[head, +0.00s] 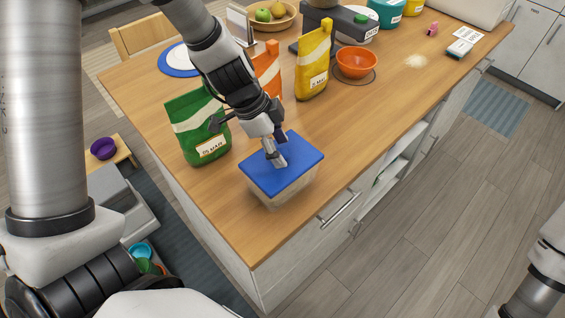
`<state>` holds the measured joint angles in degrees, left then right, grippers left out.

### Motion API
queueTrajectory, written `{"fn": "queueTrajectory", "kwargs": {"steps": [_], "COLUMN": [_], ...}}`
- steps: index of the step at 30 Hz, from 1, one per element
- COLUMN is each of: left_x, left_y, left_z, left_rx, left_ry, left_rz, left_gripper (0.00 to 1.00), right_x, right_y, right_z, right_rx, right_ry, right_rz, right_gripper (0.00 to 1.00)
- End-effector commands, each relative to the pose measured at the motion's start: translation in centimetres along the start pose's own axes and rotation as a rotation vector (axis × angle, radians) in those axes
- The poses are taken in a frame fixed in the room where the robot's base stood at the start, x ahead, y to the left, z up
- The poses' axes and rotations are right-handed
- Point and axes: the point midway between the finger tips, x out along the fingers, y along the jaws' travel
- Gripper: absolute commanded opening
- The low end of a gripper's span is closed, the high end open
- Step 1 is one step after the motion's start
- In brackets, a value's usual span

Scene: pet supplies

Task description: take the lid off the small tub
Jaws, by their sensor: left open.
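The small tub (277,198) stands on the near corner of the wooden counter. It has see-through sides with tan contents. Its blue lid (302,161) lies on top and covers it. My left gripper (277,160) is over the lid with its fingers pointing down, near the lid's middle. It is open, and I cannot tell whether the fingertips touch the lid. The gripper hides part of the lid's far edge. My right gripper is not in view; only part of the right arm shows at the right edge.
A green bag (198,128) stands left of the tub. An orange bowl (356,63) sits further right. The counter right of the tub is clear up to its edge.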

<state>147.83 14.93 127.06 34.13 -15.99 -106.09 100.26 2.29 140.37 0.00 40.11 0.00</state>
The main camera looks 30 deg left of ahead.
Motion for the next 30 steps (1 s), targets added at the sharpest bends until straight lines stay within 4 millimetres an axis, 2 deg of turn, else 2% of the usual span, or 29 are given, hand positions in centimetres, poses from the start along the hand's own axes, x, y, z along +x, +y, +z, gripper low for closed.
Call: {"fn": "queueTrajectory", "kwargs": {"steps": [1,8,9,11,13,14,24,26,30], "left_x": [0.8,0.8,0.8,0.8,0.8,0.8,0.5,-0.1,-2.9], "left_y": [0.0,0.0,0.0,0.0,0.0,0.0,0.0,0.0,-0.1], "left_z": [0.1,0.0,0.0,0.0,0.0,0.0,-0.1,-0.4,-1.6], "left_rx": [-0.001,0.0,0.0,0.0,0.0,0.0,0.0,0.001,0.003], "left_ry": [-0.001,0.001,0.001,0.001,0.001,0.001,0.001,0.002,0.003], "left_rz": [0.0,-0.001,-0.001,-0.001,-0.001,0.0,0.0,-0.002,-0.005], "left_gripper": [0.59,0.59,0.52,0.31,0.06,0.0,0.0,0.0,0.0], "right_x": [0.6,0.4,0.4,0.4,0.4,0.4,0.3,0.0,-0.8], "right_y": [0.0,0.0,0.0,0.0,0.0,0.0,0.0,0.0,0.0], "right_z": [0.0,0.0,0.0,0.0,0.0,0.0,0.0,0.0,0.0], "right_rx": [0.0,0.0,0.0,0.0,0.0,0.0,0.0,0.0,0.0], "right_ry": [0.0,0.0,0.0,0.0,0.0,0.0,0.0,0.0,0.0], "right_rz": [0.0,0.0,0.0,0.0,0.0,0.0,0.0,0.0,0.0], "right_gripper": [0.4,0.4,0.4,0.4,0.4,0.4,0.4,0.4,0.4]}}
